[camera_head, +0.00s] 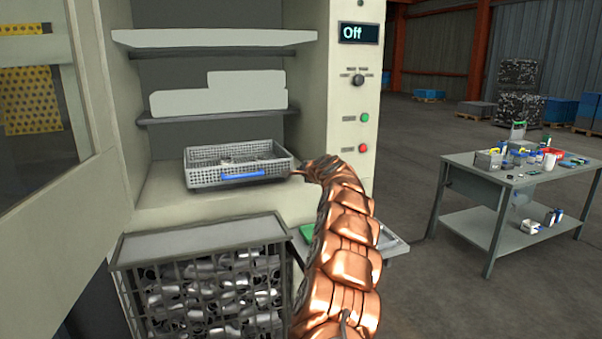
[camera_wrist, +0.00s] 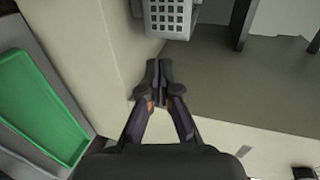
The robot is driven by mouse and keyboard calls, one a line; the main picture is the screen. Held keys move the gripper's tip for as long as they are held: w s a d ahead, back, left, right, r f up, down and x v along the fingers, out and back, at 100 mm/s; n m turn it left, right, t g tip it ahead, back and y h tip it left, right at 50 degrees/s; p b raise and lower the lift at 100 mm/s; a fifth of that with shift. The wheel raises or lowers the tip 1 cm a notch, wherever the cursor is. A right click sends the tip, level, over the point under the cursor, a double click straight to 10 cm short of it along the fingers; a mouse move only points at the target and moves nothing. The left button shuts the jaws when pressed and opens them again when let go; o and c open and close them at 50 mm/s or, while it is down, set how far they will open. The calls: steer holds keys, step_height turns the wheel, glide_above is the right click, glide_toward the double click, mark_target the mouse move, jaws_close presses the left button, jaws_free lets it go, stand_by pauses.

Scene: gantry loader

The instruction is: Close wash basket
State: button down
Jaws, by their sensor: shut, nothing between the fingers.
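The wash basket (camera_head: 205,177) is a grey perforated metal tray with a blue handle (camera_head: 243,176) on its front. It sits on the ledge inside the machine, and its top looks open, with a few metal parts inside. In the wrist view a corner of the basket (camera_wrist: 166,16) shows at the top. My gripper (camera_wrist: 159,72) is shut and empty, a little short of that corner with a small gap. In the head view my gripper (camera_head: 297,173) is small at the basket's right end, and I cannot tell there whether it touches.
A wire crate of metal parts (camera_head: 205,290) stands below the ledge. A green tray (camera_wrist: 42,92) lies beside my gripper. The control panel (camera_head: 358,80) reads "Off". A cluttered grey table (camera_head: 470,165) stands at the right, with open floor between.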

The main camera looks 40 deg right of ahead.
steer(key=shift+b+v, duration=0.3)
steer(key=shift+v, duration=2)
steer(key=shift+a+r, duration=0.1)
